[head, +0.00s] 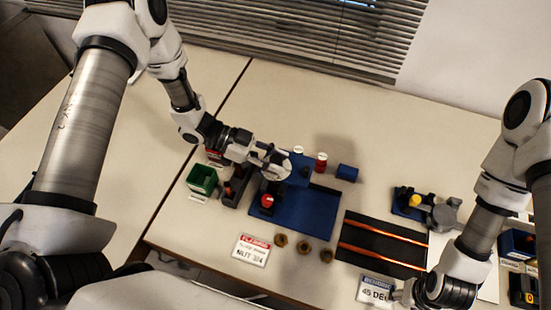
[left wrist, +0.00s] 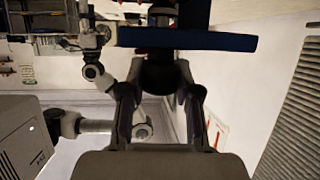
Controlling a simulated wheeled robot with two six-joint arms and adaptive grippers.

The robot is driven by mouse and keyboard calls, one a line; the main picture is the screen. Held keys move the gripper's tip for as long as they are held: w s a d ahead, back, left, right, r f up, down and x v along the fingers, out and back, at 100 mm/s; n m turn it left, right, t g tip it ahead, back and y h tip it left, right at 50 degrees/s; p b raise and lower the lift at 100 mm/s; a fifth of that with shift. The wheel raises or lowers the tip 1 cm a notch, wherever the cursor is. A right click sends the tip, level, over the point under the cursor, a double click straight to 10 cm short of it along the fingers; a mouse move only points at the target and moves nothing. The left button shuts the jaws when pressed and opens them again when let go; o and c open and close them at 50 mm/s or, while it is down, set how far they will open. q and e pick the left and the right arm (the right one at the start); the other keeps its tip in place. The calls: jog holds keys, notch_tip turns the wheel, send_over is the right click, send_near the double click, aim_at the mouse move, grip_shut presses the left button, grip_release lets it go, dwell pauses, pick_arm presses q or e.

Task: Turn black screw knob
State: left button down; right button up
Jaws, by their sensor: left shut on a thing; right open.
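The black screw knob (left wrist: 160,76) shows in the left wrist view, against the edge of the blue plate (left wrist: 210,40). My left gripper (left wrist: 160,92) has one finger on each side of it and is shut on it. In the head view my left gripper (head: 275,163) is at the back edge of the blue fixture (head: 300,210) and hides the knob. A red round cap (head: 267,200) sits on the fixture's left part. My right gripper (head: 405,293) is open at the lower right, apart from the fixture, partly hidden by its arm.
A green bin (head: 202,180) and a dark bin (head: 236,186) stand left of the fixture. Several brass nuts (head: 304,247) and a label card (head: 251,250) lie in front. A black mat with copper rods (head: 382,243) lies right. A red cylinder (head: 321,162) stands behind.

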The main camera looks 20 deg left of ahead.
pick_arm(q)
jog(key=c, duration=0.8)
grip_release()
jog(key=v, duration=1.2)
jog(key=shift+d, duration=0.1)
